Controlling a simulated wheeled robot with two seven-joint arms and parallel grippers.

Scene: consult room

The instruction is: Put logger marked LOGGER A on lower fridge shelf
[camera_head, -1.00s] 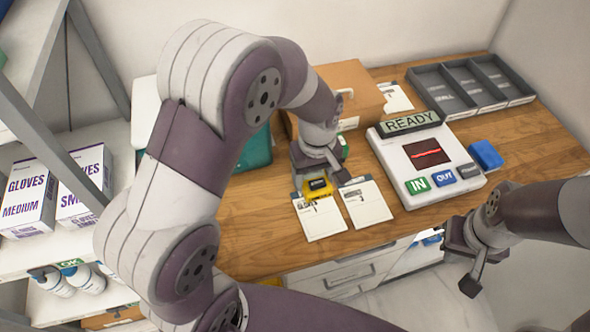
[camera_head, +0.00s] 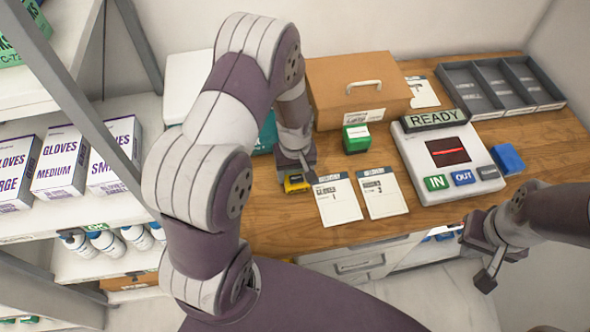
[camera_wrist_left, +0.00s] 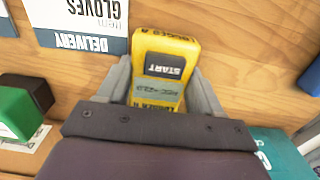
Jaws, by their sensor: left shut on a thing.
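A yellow logger (camera_head: 297,184) with a dark START button is held in my left gripper (camera_head: 300,178), just above the wooden desk, left of the delivery papers. No fridge shelf can be made out in these views.
Two delivery papers (camera_head: 340,202) lie beside the logger. A green block (camera_head: 356,138), a brown case (camera_head: 345,85), a READY scanner (camera_head: 450,155), a blue block (camera_head: 508,158) and a grey tray (camera_head: 500,85) stand on the desk. Glove boxes (camera_head: 62,165) fill shelves at left.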

